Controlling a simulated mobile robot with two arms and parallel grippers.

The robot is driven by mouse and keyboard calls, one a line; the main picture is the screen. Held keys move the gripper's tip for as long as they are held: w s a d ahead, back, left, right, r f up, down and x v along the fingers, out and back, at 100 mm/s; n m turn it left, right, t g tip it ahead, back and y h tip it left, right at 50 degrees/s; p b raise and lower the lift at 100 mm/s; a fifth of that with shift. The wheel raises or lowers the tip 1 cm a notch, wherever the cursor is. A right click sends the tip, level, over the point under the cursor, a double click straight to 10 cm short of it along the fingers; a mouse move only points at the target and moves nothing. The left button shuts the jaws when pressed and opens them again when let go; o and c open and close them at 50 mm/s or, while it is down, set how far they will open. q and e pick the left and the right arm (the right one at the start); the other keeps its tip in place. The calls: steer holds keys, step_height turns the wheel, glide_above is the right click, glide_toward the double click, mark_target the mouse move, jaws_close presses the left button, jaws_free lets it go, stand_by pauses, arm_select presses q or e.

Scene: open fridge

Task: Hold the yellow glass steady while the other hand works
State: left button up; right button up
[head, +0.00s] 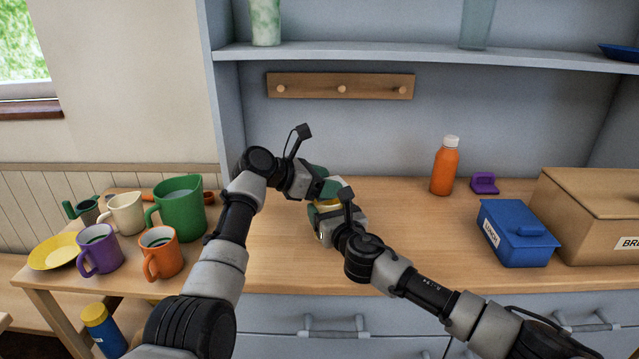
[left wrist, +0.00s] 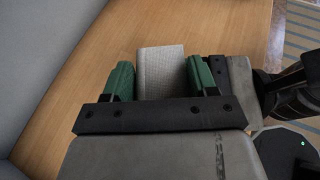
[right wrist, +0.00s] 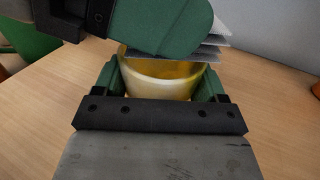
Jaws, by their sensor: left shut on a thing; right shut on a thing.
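The yellow glass (right wrist: 165,80) stands between the green fingers of my right gripper (right wrist: 170,85), which is shut on it. In the head view the glass (head: 328,204) is mostly covered by my right gripper (head: 322,212). My left gripper (head: 326,184) is just above and behind it, shut on a pale grey folded cloth-like thing (left wrist: 162,72). In the right wrist view the layered edges of this thing (right wrist: 205,48) show right over the glass. I cannot tell whether it touches the glass or goes inside.
An orange bottle (head: 445,166), a purple thing (head: 484,183), a blue lunch box (head: 517,233) and a brown bread box (head: 590,210) stand at right. Several mugs, a green jug (head: 180,208) and a yellow plate (head: 55,251) are at left. The counter (head: 270,245) around my grippers is clear.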

arm_select(q)
steer(key=shift+w+d, duration=0.15)
steer(key=shift+d, duration=0.35)
steer(key=shift+s+a, duration=0.3)
steer(key=shift+a, duration=0.45)
steer(key=shift+s+a, duration=0.25)
steer(key=shift+a, duration=0.5)
steer(key=shift+d, duration=0.2)
steer(key=shift+w+d+f, duration=0.1)
steer(key=shift+w+d, duration=0.2)
steer(key=shift+d, duration=0.25)
steer(key=shift+w+d, duration=0.25)
steer(key=shift+d, duration=0.3)
steer(key=shift+s+a, duration=0.3)
steer(key=shift+a, duration=0.45)
steer(key=shift+s+a, duration=0.3)
steer(key=shift+a, duration=0.4)
steer(key=d, duration=0.1)
steer(key=w+d, duration=0.1)
steer(key=d, duration=0.1)
steer(key=shift+w+d, duration=0.1)
steer(key=shift+d, duration=0.05)
steer(key=shift+s+a, duration=0.3)
steer(key=shift+a, duration=0.45)
steer(key=shift+s+a, duration=0.25)
steer(key=shift+a, duration=0.5)
steer(key=shift+a+r, duration=0.1)
steer(key=shift+r, duration=4.05)
arm_select(e)
steer(key=o, duration=1.1)
